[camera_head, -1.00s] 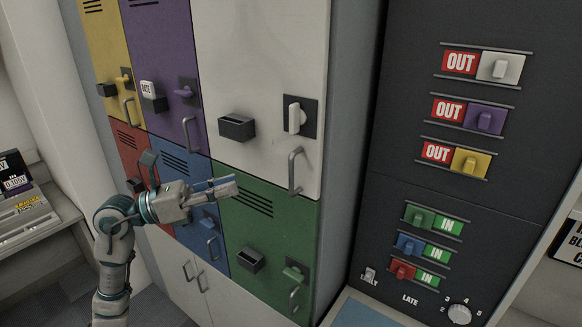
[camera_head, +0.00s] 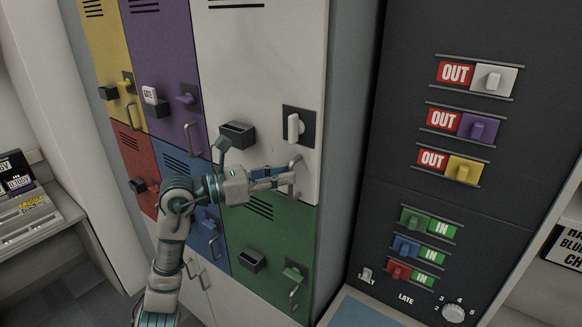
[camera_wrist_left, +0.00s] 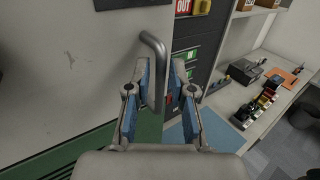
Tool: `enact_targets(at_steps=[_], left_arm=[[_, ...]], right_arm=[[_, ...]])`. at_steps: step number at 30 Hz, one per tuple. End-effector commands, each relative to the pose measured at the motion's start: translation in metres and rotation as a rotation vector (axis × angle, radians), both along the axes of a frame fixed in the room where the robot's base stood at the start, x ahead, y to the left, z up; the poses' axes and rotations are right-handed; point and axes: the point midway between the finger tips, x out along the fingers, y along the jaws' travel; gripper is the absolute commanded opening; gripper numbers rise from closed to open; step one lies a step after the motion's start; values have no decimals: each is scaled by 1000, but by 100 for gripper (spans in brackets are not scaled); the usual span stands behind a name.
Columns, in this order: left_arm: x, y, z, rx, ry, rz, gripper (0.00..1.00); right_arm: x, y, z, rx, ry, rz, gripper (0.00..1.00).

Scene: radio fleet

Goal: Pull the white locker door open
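The white locker door (camera_head: 262,75) is closed, flush in the locker bank. It carries a black open box, a white latch knob (camera_head: 293,127) standing upright on a dark plate, and a grey bar handle at its lower right. My left gripper (camera_head: 288,177) is at this handle. In the left wrist view, the handle (camera_wrist_left: 155,50) passes between the two blue-padded fingers of the left gripper (camera_wrist_left: 160,72). The fingers are apart, with narrow gaps beside the bar, so they look open around it. The right gripper is not in view.
Yellow, purple, red, blue and green (camera_head: 265,235) locker doors surround the white one, all closed. A dark panel (camera_head: 400,120) with OUT and IN sliders stands to the right; its white slider (camera_head: 493,79) shows OUT. A desk shows at the far left.

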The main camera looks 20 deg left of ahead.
Motion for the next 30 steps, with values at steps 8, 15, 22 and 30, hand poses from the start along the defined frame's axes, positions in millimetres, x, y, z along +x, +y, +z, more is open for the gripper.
enact_targets(at_steps=[8,15,22,30], left_arm=[[13,-18,0,0,0,0,22],[14,-19,-1,0,0,0,22],[14,-18,-1,0,0,1,0],[11,-16,0,-1,-1,-9,0]], right_arm=[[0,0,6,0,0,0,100],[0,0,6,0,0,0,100],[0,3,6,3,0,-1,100],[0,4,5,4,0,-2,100]])
